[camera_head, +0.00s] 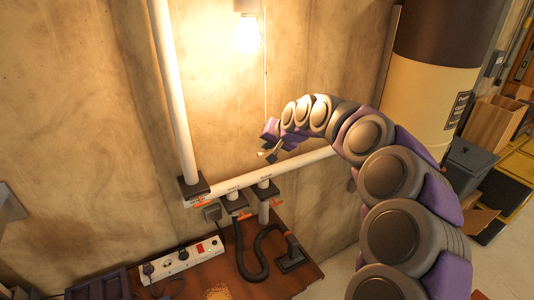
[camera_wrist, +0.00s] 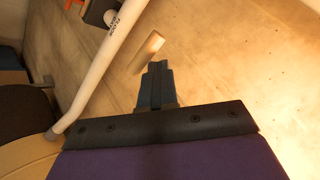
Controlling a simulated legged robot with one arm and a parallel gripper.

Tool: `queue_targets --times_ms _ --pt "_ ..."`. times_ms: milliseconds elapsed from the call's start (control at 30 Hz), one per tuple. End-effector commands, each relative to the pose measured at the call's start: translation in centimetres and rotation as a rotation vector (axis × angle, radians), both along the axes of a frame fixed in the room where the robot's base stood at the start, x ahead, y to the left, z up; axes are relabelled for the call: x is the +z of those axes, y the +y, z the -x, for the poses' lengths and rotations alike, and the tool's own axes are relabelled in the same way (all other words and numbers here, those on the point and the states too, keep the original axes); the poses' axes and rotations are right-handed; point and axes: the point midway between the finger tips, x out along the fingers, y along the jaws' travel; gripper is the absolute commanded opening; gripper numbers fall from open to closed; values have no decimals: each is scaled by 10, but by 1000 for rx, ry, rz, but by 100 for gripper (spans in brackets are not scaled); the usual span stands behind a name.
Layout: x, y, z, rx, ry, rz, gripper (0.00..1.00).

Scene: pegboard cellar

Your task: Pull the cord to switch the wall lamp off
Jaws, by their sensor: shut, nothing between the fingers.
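The wall lamp (camera_head: 247,35) is lit, with a bright bulb under its holder. A thin cord (camera_head: 265,75) hangs from beside it and passes out of sight behind my wrist. A pale, short cylindrical piece (camera_wrist: 148,52), seemingly the cord's pull handle, shows in the wrist view just beyond my gripper's fingertips (camera_wrist: 157,68). It lies tilted in that picture and is not between the fingers; I cannot tell whether they touch it. In the head view my gripper (camera_head: 271,156) is shut near the wall, below the lamp, its fingers small there.
A white pipe (camera_head: 255,177) slants along the wall behind my gripper; another pipe (camera_head: 172,90) runs up at left. A wooden bench (camera_head: 225,275) below carries a power strip (camera_head: 185,260) and a black hose (camera_head: 247,262). A large cream tank (camera_head: 425,95) stands at right.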

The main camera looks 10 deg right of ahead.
Motion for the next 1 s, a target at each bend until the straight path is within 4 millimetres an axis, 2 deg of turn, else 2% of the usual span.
queue_targets --times_ms 567,1000 --pt "-4 0 0 1 2 0 0" --pt "18 1 0 1 2 1 0"
